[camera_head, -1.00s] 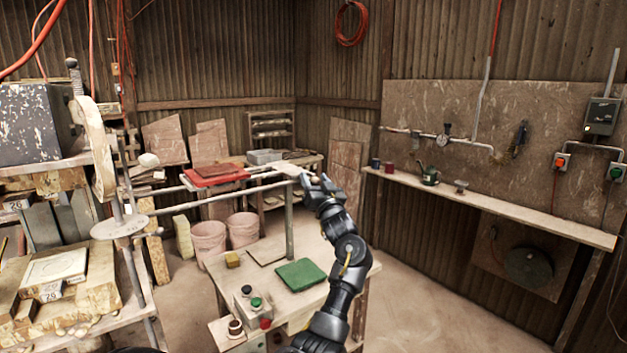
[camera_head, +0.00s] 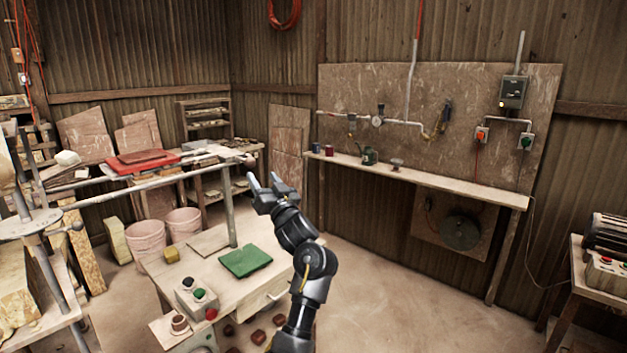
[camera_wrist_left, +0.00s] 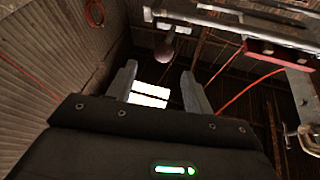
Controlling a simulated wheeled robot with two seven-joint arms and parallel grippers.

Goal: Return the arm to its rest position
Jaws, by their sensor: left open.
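My left gripper (camera_head: 262,183) is raised in the middle of the head view, its arm coming up from the bottom edge. Its two fingers are apart with nothing between them. In the left wrist view the open fingers (camera_wrist_left: 161,88) point up toward the roof, with a bright opening and a round knob (camera_wrist_left: 164,50) beyond them. The gripper appears near the end of the metal rails (camera_head: 150,184) in the head view; I cannot tell the exact gap. My right gripper is not in view.
A red tray (camera_head: 145,163) lies on the rails. A wall shelf (camera_head: 430,182) stands at right. Open floor (camera_head: 400,290) lies right of my arm.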

